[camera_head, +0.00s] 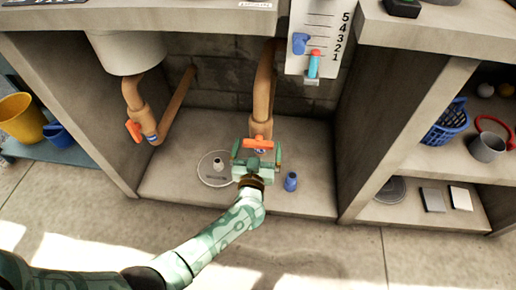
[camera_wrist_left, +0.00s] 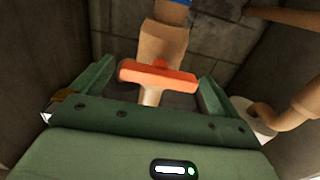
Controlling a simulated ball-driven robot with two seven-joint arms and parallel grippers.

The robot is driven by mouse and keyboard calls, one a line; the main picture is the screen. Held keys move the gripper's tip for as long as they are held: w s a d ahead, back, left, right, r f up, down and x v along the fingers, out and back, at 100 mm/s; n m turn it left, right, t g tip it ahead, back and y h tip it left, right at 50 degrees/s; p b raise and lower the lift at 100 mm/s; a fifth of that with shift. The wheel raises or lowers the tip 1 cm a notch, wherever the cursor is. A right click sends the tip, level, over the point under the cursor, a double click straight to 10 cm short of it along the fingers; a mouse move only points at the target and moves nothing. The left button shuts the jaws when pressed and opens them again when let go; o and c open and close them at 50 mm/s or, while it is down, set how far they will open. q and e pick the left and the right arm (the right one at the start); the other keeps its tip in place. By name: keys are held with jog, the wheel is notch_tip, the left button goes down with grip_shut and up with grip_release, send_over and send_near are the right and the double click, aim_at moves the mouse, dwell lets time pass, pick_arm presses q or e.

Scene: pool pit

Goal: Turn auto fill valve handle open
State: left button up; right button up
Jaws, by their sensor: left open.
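The orange valve handle (camera_head: 258,143) sits on a tan vertical pipe (camera_head: 263,95) in the middle bay. In the left wrist view the handle (camera_wrist_left: 158,75) lies crosswise in front of the pipe (camera_wrist_left: 163,42). My left gripper (camera_head: 257,155) is at this handle, with its fingers (camera_wrist_left: 155,85) apart on either side of the handle's ends. I cannot tell whether either finger touches it. A second orange handle (camera_head: 133,131) is on the bent pipe at the left, under a grey basin. I cannot tell from any label which valve is which. My right gripper is not in view.
A round lid (camera_head: 212,178) and a small blue bottle (camera_head: 290,182) are on the bay floor beside my gripper. A white gauge board (camera_head: 318,40) hangs above right. Concrete walls (camera_head: 365,140) bound the bay. The right shelves hold a blue basket (camera_head: 446,124) and a grey cup (camera_head: 487,148).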

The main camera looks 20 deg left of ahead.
pick_arm(q)
jog(key=c, duration=0.9)
